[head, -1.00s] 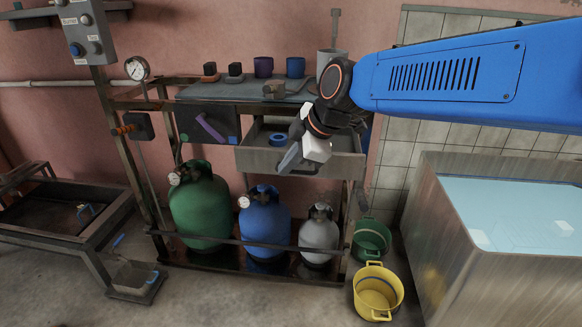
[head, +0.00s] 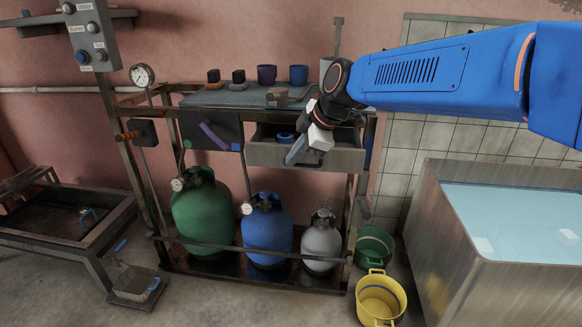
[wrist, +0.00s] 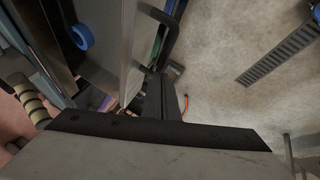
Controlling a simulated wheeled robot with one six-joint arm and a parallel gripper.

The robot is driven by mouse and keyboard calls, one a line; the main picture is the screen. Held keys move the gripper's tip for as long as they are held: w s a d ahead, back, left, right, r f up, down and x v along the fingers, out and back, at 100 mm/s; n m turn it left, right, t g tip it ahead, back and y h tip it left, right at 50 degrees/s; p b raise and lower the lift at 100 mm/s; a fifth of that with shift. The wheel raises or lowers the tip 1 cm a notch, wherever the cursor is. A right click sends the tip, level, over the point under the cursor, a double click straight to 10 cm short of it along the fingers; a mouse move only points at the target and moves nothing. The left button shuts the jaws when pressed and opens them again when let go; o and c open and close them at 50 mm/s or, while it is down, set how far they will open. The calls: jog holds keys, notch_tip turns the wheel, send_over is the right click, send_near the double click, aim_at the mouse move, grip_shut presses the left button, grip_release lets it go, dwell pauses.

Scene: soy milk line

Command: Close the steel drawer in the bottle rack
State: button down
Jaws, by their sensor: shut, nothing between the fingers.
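The steel drawer (head: 338,158) sits in the upper part of the bottle rack (head: 135,195) and is partly open. A blue ring (head: 284,138) lies inside, and it also shows in the wrist view (wrist: 82,37). My gripper (head: 292,159) is shut and empty, pointing down-left at the drawer's front face. In the wrist view my gripper's fingers (wrist: 168,97) reach close to the drawer's front wall (wrist: 128,55) and its dark handle (wrist: 172,40). I cannot tell whether they touch. My arm hides part of the drawer's right back.
Green (head: 203,212), blue (head: 267,232) and grey (head: 321,243) gas bottles stand below. Mugs and small items stand on the rack top (head: 225,98). A green bucket (head: 374,245), a yellow bucket (head: 381,298) and a steel water tank (head: 455,250) are at right.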

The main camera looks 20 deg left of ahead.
jog(key=w+a, duration=0.1)
jog(key=w, duration=0.3)
jog(key=w+a, duration=0.1)
jog(key=w, duration=0.4)
jog(key=w+a, duration=0.1)
jog(key=w, duration=0.3)
jog(key=shift+w+f, duration=0.1)
jog(key=shift+w, duration=0.15)
